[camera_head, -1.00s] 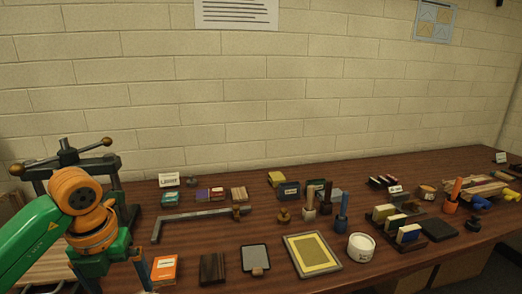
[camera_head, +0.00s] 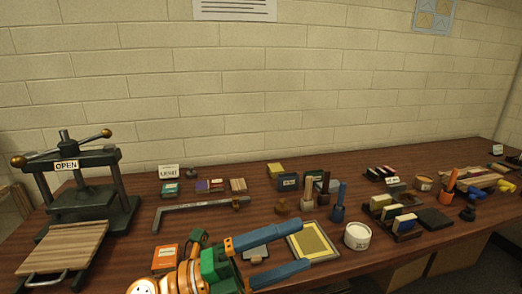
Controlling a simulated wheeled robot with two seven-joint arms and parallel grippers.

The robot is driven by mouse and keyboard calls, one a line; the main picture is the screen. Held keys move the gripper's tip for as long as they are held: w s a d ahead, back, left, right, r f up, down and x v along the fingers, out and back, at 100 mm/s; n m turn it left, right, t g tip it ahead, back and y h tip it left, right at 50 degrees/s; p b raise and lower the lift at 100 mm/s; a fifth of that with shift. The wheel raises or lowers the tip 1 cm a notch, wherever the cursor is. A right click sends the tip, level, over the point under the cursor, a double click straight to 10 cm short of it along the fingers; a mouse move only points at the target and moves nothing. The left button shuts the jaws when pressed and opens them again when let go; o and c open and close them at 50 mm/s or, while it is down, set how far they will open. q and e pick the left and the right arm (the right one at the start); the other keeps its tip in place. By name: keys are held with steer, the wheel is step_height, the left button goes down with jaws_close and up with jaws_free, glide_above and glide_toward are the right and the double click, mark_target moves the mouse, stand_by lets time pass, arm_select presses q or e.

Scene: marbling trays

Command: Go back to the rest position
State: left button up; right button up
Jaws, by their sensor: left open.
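My left gripper (camera_head: 310,242) reaches in from the bottom of the head view, with an orange and white wrist and a green body. Its two long blue fingers are spread apart and point right, with nothing held between them. They pass in front of the grey tray with a yellow panel (camera_head: 317,243) and a small grey-framed plate (camera_head: 255,252). I cannot tell how high above the table they are. My right gripper is not in view.
A dark press (camera_head: 92,200) with an OPEN sign and a wooden board (camera_head: 62,247) stands at the left. An orange box (camera_head: 165,258) is beside my wrist. A white tub (camera_head: 357,236), blocks and tool pots stand to the right. A metal square (camera_head: 185,208) lies behind.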

arm_select(q)
steer(key=w+a+f+n+t+y, duration=0.2)
steer(key=w+a+n+t+y, duration=0.2)
steer(key=a+n+t+y, duration=0.5)
steer(key=w+a+f+n+t+y, duration=0.3)
steer(key=n+t, duration=0.4)
steer(key=n, duration=0.6)
steer(key=s+a+f+n+g+y, duration=0.1)
steer(key=a+f+n+g+y, duration=0.25)
steer(key=f, duration=0.35)
steer(key=s+a+f+n+g+y, duration=0.2)
steer(key=a+f+n+y, duration=0.2)
steer(key=f+y, duration=0.15)
steer(key=s+a+f+n+g+h, duration=0.1)
steer(key=s+f+n+g, duration=0.2)
steer(key=s+f+g, duration=1.25)
steer(key=s+f+t, duration=0.1)
steer(key=s+f, duration=0.3)
steer(key=f, duration=0.5)
steer(key=s+f+t, duration=0.2)
steer(key=s+f, duration=0.1)
steer(key=f, duration=0.7)
steer(key=s+a+f+g, duration=0.1)
steer(key=s+a+f, duration=0.1)
steer(key=s+f, duration=0.7)
steer(key=s+m, duration=0.1)
steer(key=s, duration=0.1)
steer(key=shift+s+a+g, duration=0.2)
steer(key=shift+s+g, duration=0.1)
